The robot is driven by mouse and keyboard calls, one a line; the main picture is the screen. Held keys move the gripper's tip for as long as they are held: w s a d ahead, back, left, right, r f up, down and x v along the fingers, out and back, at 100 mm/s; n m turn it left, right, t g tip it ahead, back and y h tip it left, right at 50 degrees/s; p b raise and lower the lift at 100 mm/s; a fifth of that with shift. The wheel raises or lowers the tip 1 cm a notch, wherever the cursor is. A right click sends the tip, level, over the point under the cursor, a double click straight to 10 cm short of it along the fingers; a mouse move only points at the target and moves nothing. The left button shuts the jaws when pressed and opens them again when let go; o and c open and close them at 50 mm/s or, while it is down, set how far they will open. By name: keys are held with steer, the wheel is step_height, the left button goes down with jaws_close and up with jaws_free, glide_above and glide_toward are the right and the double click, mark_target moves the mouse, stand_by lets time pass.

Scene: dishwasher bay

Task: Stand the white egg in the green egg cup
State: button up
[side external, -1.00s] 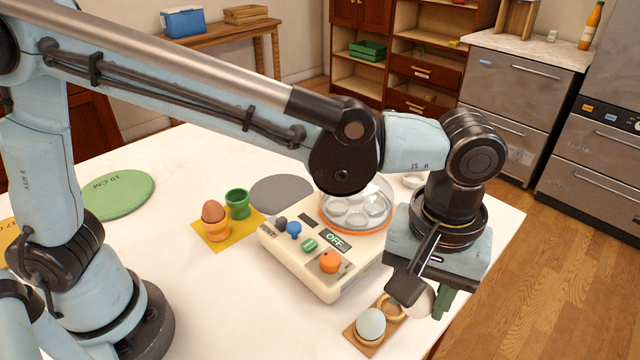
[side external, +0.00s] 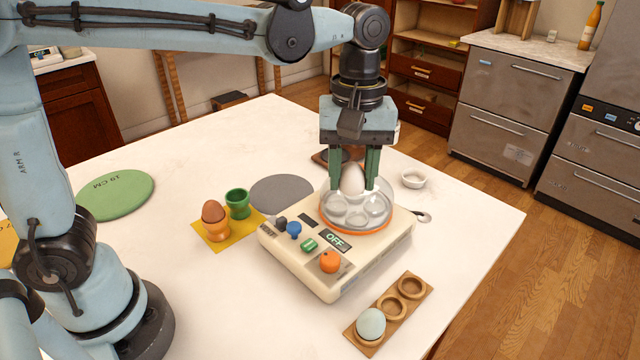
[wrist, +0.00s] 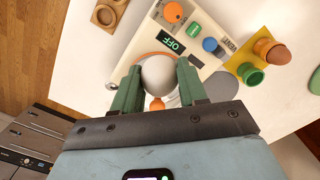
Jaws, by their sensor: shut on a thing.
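The white egg (side external: 352,180) is held between the green fingers of my gripper (side external: 353,178), above or just behind the clear dome of the egg cooker (side external: 330,275). In the wrist view the egg (wrist: 159,75) sits between the two fingertips (wrist: 158,80). The green egg cup (side external: 237,204) stands empty on the yellow mat (side external: 220,243), to the left of my gripper. It also shows in the wrist view (wrist: 251,74).
A brown egg (side external: 213,211) stands in an orange cup (side external: 217,231) beside the green cup. A wooden holder (side external: 393,312) at the front right carries a pale blue egg (side external: 370,324).

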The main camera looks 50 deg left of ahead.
steer(key=s+a+n+h, duration=0.1)
steer(key=s+a+n, duration=0.25)
steer(key=a, duration=0.95)
steer(key=s+a+n, duration=0.3)
steer(key=a+n, duration=0.2)
steer(key=a, duration=0.7)
steer(key=shift+w+f, duration=0.1)
steer(key=shift+f, duration=5.7)
steer(key=shift+f, duration=0.55)
steer(key=o, duration=1)
steer(key=shift+o, duration=0.2)
